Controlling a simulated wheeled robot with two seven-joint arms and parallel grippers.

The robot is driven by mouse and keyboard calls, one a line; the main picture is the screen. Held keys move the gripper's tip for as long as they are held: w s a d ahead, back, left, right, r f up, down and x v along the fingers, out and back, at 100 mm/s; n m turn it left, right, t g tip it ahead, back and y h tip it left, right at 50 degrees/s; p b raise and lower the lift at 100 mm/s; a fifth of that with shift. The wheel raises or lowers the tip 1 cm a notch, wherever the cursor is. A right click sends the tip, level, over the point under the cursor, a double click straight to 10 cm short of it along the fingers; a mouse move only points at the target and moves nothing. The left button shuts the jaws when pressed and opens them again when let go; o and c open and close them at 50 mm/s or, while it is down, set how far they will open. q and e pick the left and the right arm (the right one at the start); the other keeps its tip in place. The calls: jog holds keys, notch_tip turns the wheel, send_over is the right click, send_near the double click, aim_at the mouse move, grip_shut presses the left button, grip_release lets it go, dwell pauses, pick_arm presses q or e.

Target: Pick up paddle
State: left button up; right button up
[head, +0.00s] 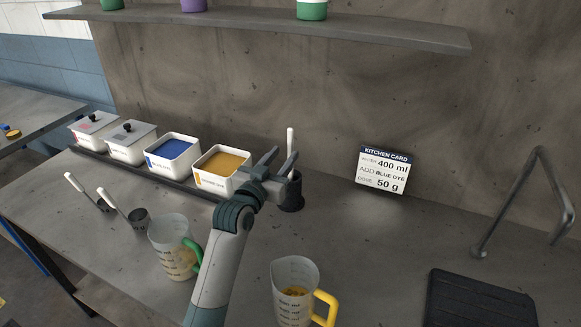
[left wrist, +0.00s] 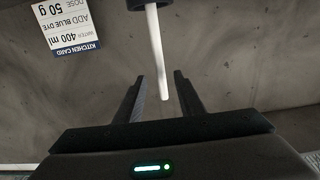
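The paddle (head: 290,142) stands upright in a dark round holder (head: 291,196) on the counter; only its white handle shows. The handle also shows in the left wrist view (left wrist: 157,55), where its tip lies between my two fingers. My left gripper (head: 284,163) is open around the handle, with a gap on each side. The same gripper shows in the left wrist view (left wrist: 157,85) with its fingers apart. The lower end of the paddle is hidden in the holder. My right gripper is in neither view.
White dye tubs with blue (head: 171,149) and yellow (head: 222,161) contents stand left of the gripper, beside two lidded tubs. Two measuring jugs (head: 170,246) (head: 293,290) and two scoops (head: 139,216) are in front. A kitchen card (head: 383,170) stands right. A shelf (head: 260,22) hangs above.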

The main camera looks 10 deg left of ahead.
aim_at(290, 146)
pick_arm(q)
jog(key=w, duration=0.1)
jog(key=w+p, duration=0.1)
jog(key=w, duration=0.1)
jog(key=shift+w+d+r, duration=0.15)
jog(key=shift+w+d, duration=0.15)
jog(key=shift+d, duration=0.05)
jog(key=shift+w+d, duration=0.1)
jog(key=shift+w, duration=0.35)
jog(key=shift+w+d+r+p, duration=0.1)
jog(key=shift+w+p, duration=0.5)
jog(key=w, duration=0.1)
jog(key=w+p, duration=0.1)
jog(key=w, duration=0.2)
jog(key=shift+d+p, duration=0.3)
grip_shut()
